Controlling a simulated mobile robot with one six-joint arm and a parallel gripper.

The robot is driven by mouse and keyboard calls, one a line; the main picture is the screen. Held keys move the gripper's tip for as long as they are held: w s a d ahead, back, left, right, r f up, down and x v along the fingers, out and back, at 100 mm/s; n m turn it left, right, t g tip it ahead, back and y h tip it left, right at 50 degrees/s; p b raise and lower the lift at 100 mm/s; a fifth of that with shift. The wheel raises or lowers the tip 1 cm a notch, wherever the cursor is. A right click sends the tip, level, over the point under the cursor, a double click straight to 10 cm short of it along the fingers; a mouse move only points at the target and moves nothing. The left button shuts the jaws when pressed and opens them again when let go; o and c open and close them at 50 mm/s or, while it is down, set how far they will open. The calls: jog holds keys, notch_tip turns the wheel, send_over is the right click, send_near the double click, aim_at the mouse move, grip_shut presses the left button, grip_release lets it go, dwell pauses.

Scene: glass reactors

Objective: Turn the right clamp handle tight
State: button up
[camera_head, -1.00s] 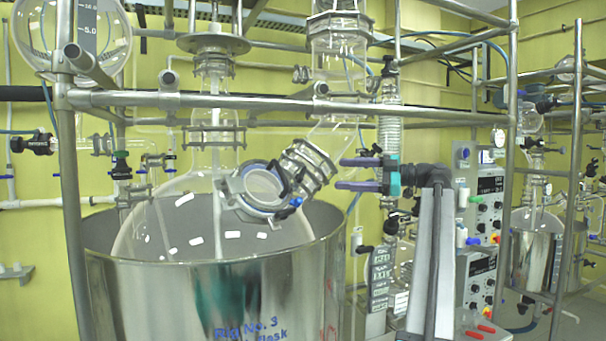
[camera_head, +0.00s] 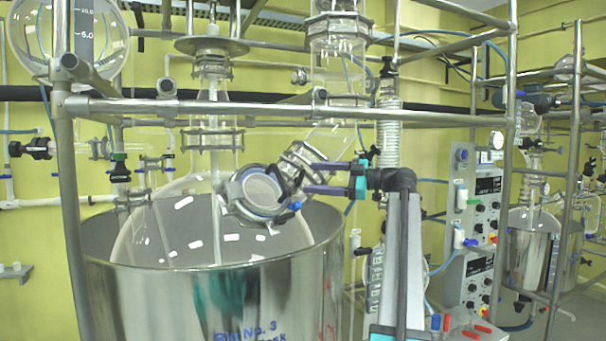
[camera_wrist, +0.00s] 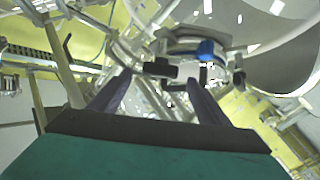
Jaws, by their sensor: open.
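A round metal clamp (camera_head: 232,195) rings the side port of the big glass flask (camera_head: 170,235). Its black handle (camera_head: 297,180) is on the right side of the ring, with a small blue part (camera_head: 294,206) just below. My gripper (camera_head: 307,178) is open, its two purple fingers pointing left at the clamp's right side. In the wrist view a black handle (camera_wrist: 160,69) shows in line with the gap between the fingertips (camera_wrist: 158,80), with the blue part (camera_wrist: 205,49) to its right. I cannot tell whether the handle lies between the fingers or just beyond them.
A steel vessel (camera_head: 215,295) surrounds the flask below the clamp. A metal crossbar (camera_head: 400,114) runs above my gripper, and the slanted glass neck (camera_head: 330,142) is close above the fingers. A control panel (camera_head: 480,205) stands to the right.

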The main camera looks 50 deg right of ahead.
aim_at(302, 174)
jog(key=shift+p+x, duration=0.75)
jog(key=shift+x, duration=1.8)
jog(key=c, duration=1.1)
jog(key=shift+o, duration=0.2)
